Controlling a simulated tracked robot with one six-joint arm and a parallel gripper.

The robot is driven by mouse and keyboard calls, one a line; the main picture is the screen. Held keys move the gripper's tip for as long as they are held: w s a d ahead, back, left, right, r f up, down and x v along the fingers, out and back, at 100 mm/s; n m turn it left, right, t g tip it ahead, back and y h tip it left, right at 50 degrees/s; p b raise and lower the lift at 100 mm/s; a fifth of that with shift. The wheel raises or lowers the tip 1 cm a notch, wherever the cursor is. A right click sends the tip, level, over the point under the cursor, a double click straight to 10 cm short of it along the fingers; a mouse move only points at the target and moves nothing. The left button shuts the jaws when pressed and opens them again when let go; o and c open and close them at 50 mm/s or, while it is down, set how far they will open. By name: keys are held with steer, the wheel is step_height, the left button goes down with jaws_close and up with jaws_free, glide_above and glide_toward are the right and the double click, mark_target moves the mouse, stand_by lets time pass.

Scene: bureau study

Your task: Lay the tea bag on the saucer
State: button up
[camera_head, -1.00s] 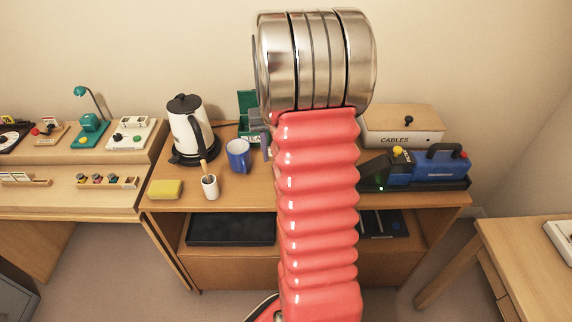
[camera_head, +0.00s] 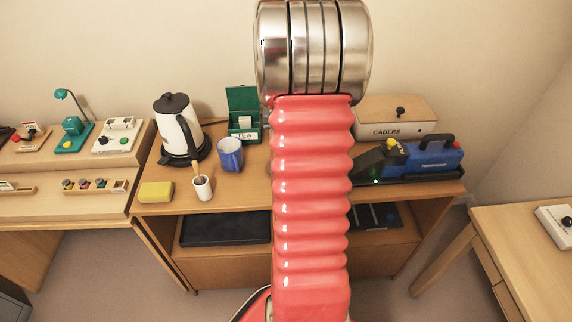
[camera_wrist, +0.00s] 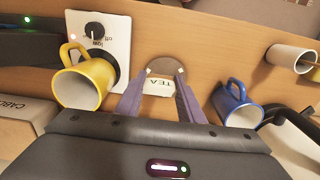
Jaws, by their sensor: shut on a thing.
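In the head view my arm hides the gripper.
The CABLES box (camera_head: 394,120) is right.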

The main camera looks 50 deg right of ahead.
steer(key=shift+f, duration=1.5)
steer(key=shift+f, duration=0.1)
steer(key=shift+f, duration=1.8)
steer(key=o, duration=1)
steer(key=shift+f, duration=0.1)
step_height(320, 180, up, 12)
steer(key=shift+r, duration=0.15)
